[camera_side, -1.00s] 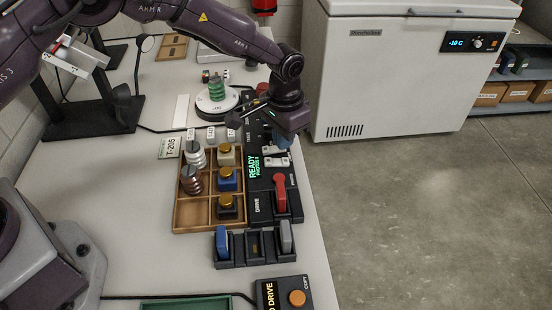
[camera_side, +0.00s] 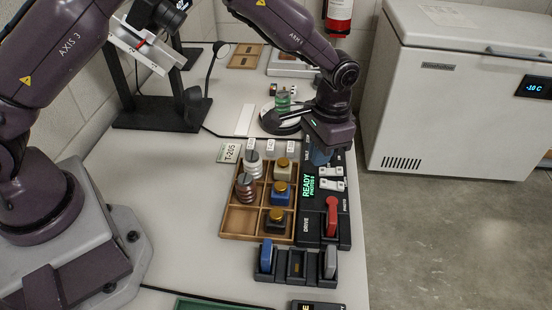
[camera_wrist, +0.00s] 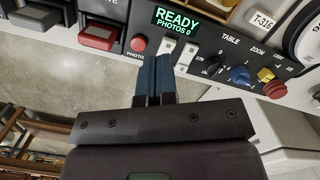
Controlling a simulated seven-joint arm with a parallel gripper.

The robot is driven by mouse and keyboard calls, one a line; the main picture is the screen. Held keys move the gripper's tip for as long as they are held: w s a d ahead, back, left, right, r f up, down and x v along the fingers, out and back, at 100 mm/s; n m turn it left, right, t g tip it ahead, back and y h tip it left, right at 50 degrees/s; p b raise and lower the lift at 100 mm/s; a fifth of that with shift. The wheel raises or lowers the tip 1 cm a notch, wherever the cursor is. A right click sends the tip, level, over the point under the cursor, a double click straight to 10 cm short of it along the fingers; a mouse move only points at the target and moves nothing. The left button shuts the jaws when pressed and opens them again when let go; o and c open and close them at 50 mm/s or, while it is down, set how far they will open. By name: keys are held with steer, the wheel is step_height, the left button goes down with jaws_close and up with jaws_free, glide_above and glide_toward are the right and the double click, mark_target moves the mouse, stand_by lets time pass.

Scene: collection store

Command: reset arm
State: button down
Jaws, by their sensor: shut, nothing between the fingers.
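My gripper (camera_side: 320,155) is over the upper part of the black control panel (camera_side: 312,225) in the side view. In the wrist view, the two blue fingers of my gripper (camera_wrist: 153,62) are closed together with nothing between them. The fingertips appear just beside the white switches (camera_wrist: 186,55) on the panel. I cannot tell whether they touch it. The panel display (camera_wrist: 178,21) reads READY, PHOTOS 0. A red button (camera_wrist: 138,44), a blue knob (camera_wrist: 239,75) and a yellow and red knob (camera_wrist: 268,80) show nearby.
A wooden divided tray (camera_side: 240,219) with several small items lies left of the panel. A red lever (camera_side: 332,215) stands on the panel's near part. A turntable (camera_side: 275,122) with a green item is behind. A white freezer (camera_side: 440,110) stands at the right.

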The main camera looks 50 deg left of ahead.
steer(key=s+a+r+n+t, duration=0.1)
steer(key=s+a+r, duration=0.3)
steer(key=s+r, duration=0.4)
steer(key=s+a+r+n+t, duration=0.1)
steer(key=s+a+r+t, duration=0.2)
steer(key=s+a+r, duration=0.2)
steer(key=s+a+r+n+t, duration=0.1)
steer(key=s+a+r, duration=0.4)
steer(key=s+r, duration=0.5)
steer(key=shift+s+a+r+t, duration=0.2)
steer(key=shift+s+r+t, duration=0.2)
steer(key=shift+s+t, duration=0.5)
